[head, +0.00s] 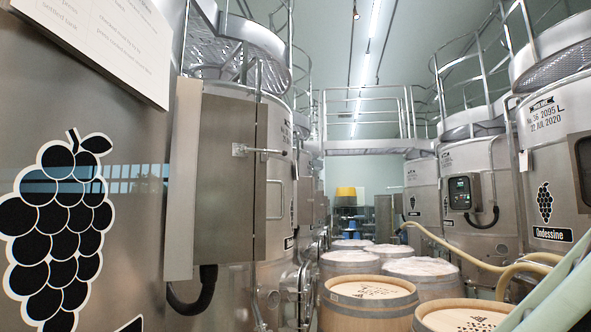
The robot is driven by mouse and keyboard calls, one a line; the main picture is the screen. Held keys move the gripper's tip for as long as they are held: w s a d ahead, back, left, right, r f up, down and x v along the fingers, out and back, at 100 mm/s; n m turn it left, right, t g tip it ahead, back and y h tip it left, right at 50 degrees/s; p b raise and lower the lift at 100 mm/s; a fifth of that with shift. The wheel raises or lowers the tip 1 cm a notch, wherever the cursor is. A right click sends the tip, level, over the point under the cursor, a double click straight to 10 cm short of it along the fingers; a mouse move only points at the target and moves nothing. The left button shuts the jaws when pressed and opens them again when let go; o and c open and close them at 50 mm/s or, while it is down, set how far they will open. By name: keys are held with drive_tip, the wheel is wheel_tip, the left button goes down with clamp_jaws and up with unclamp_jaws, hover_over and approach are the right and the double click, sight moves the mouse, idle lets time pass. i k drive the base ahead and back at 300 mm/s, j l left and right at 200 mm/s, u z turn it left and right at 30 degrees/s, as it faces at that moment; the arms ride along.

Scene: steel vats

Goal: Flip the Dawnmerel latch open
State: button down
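A latch with a horizontal handle (262,151) sits on the side of a grey steel cabinet (226,180) mounted on a left vat. The cabinet looks closed. No label reading Dawnmerel is legible, so I cannot tell whether this latch is the named one. The nearest vat (125,190) at left bears a large black grape emblem (62,225); its name is out of frame. The right vat (553,150) has a small grape emblem and a name label (552,234) that seems to read Ondessine. My gripper is not in view.
Wooden barrels (367,300) fill the middle aisle floor. A pale hose (450,249) runs across at right. A control box with a screen (463,192) is on a right vat. A raised walkway (365,146) crosses the back. A black cable (196,300) hangs below the left cabinet.

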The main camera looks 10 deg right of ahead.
sight(243, 149)
drive_tip(key=i+l, duration=0.25)
drive_tip(key=i, duration=0.2)
drive_tip(key=i+l, duration=0.25)
drive_tip(key=i, duration=0.25)
